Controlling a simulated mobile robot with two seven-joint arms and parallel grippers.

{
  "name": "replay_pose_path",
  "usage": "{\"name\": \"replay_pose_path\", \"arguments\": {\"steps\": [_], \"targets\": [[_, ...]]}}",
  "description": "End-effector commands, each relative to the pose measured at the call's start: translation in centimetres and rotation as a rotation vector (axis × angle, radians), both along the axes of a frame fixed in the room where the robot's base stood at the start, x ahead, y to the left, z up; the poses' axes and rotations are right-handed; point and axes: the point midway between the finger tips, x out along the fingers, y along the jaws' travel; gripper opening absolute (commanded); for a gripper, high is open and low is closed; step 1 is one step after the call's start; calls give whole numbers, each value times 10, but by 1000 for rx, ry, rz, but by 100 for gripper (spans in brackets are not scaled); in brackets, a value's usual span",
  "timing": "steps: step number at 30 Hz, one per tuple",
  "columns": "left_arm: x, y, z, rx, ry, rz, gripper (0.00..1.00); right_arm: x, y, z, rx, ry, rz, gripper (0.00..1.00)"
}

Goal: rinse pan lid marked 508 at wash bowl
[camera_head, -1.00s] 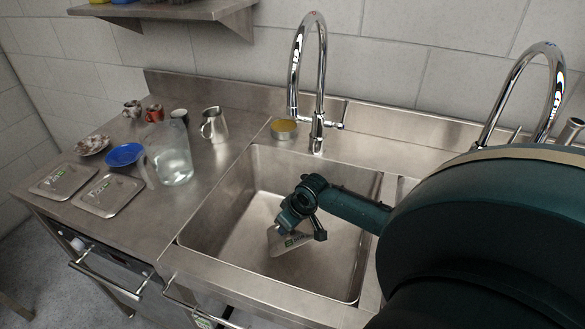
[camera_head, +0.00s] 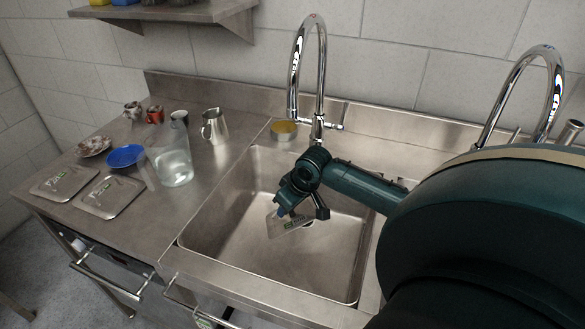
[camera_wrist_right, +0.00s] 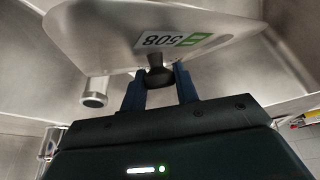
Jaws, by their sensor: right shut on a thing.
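The pan lid marked 508 (camera_wrist_right: 118,28) is a flat grey metal lid with a green-and-white label and a dark knob. My right gripper (camera_wrist_right: 160,84) is shut on the knob. In the head view the lid (camera_head: 279,229) hangs tilted inside the left sink basin, the wash bowl (camera_head: 225,232), under my right gripper (camera_head: 303,211). The tall chrome tap (camera_head: 320,75) stands behind the basin. I cannot tell whether water runs from it. My left gripper is not in view.
Two similar labelled lids, one (camera_head: 60,184) left of the other (camera_head: 107,199), lie on the left counter. A clear jug (camera_head: 173,165), blue bowl (camera_head: 126,156), steel pitcher (camera_head: 215,127) and several cups stand there. A yellow-topped tin (camera_head: 284,131) sits by the tap.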

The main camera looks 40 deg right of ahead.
Motion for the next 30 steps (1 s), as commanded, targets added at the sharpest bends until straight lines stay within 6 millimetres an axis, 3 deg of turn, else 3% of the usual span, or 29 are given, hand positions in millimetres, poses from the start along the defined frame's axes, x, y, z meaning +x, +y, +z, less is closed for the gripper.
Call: {"name": "replay_pose_path", "arguments": {"steps": [30], "targets": [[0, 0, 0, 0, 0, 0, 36, 1, 0, 83, -2, -3, 1, 3]]}}
